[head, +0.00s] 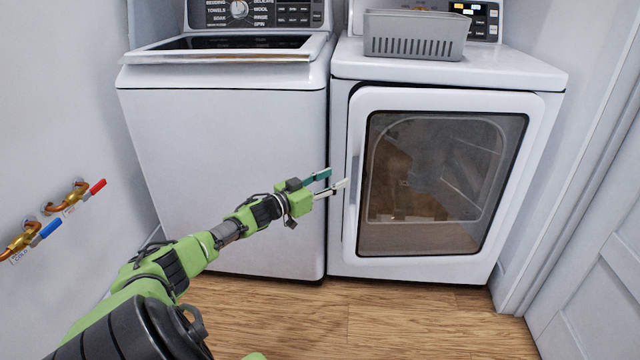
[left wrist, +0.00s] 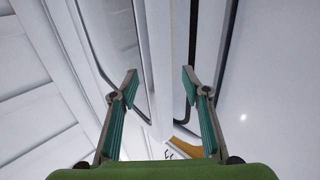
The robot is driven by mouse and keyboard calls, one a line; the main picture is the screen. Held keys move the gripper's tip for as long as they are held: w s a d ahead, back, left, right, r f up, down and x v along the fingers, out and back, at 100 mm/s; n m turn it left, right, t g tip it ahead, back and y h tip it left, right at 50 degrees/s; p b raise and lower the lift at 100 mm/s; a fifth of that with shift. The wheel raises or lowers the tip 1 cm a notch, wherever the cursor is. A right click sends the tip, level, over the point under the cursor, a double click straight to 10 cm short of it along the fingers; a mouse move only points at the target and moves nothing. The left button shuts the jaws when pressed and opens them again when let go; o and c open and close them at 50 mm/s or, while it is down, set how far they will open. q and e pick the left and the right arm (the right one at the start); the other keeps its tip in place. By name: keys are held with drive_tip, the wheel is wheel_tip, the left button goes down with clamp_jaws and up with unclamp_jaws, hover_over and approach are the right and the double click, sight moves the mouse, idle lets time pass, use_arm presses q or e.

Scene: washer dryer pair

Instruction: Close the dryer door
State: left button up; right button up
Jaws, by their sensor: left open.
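The dryer door (head: 450,100) is a white frame around a tinted window on the front of the right-hand machine. A dark gap shows along its upper left corner, so its left edge stands slightly off the dryer body (head: 500,68). My left gripper (head: 335,179) is at the door's left edge at mid height, with its fingers apart. In the left wrist view the open fingers (left wrist: 160,84) are on either side of a white vertical edge (left wrist: 157,55), probably the door's. Contact cannot be told. My right gripper is not in view.
The washer (head: 225,170) stands close on the left with its lid (head: 225,55) partly visible on top. A grey basket (head: 415,45) sits on the dryer. Water valves (head: 60,205) stick out of the left wall. A panelled white door (head: 600,260) is at right. Wood floor (head: 400,320) is clear.

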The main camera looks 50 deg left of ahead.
use_arm(q)
drive_tip(key=shift+s, duration=2.35)
